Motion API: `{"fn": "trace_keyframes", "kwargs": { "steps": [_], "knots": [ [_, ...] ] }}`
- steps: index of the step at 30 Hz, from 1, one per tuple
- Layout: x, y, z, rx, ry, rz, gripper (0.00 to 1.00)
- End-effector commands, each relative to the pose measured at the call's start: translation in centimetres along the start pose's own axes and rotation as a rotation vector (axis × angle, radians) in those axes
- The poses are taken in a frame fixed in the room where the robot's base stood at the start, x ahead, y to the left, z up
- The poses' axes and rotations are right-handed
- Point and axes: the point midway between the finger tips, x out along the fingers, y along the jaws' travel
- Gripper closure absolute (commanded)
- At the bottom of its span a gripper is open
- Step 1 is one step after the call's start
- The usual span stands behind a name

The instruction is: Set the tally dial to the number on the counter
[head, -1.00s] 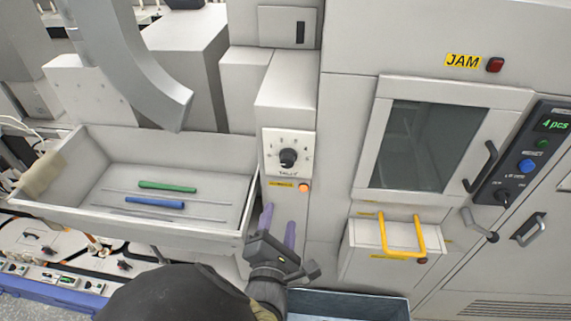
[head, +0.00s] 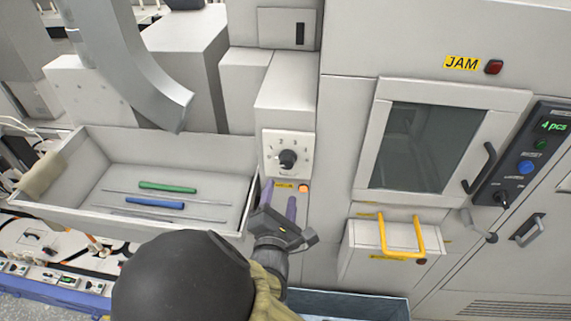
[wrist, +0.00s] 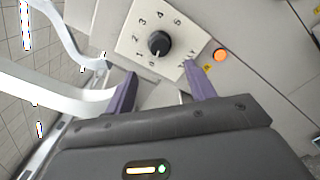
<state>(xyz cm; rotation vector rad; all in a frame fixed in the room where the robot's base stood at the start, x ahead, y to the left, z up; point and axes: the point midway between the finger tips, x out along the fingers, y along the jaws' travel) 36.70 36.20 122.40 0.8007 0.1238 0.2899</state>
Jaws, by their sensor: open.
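The tally dial is a black knob (head: 288,158) on a white square plate (head: 302,139), on the front of a narrow grey housing. In the wrist view the knob (wrist: 158,43) is ringed by digits, and a light mark on its lower side seems to face the 0. The counter (head: 552,125) at the right reads "4 pcs" in green. My gripper (head: 279,200) is open and empty just below the dial. In the wrist view its purple fingers (wrist: 160,74) stand apart, with the knob beyond and between them, not touched.
An orange lit button (head: 304,188) sits below the dial, close to the right finger. A tray (head: 110,213) with green and blue rods lies left. A yellow-handled drawer (head: 350,243) and a windowed door (head: 372,150) are right. A grey chute (head: 140,75) hangs over the tray.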

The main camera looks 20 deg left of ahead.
Motion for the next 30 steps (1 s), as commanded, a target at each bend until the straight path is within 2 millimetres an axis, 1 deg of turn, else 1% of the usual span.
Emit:
{"fn": "trace_keyframes", "kwargs": {
  "steps": [1, 3, 12, 15, 18, 21, 28, 29, 30],
  "knots": [
    [1.0, 0.1, 0.2, -0.001, -0.003, -0.002, 0.45],
    [2.2, 0.1, 0.2, -0.002, -0.003, -0.001, 0.45],
    [7.5, 0.1, 0.3, -0.001, -0.002, -0.002, 0.45],
    [9.0, 0.1, 0.3, 0.0, -0.003, -0.002, 0.45],
    [9.9, 0.0, 0.2, 0.0, -0.002, -0.001, 0.45],
    [10.4, -0.1, 0.1, -0.001, -0.001, -0.002, 0.45],
    [10.4, -0.1, 0.1, 0.0, -0.001, -0.002, 0.45],
    [10.4, -0.1, 0.1, -0.001, -0.001, -0.002, 0.47],
    [10.4, -0.1, 0.1, 0.0, 0.0, -0.001, 0.55]
  ]
}}
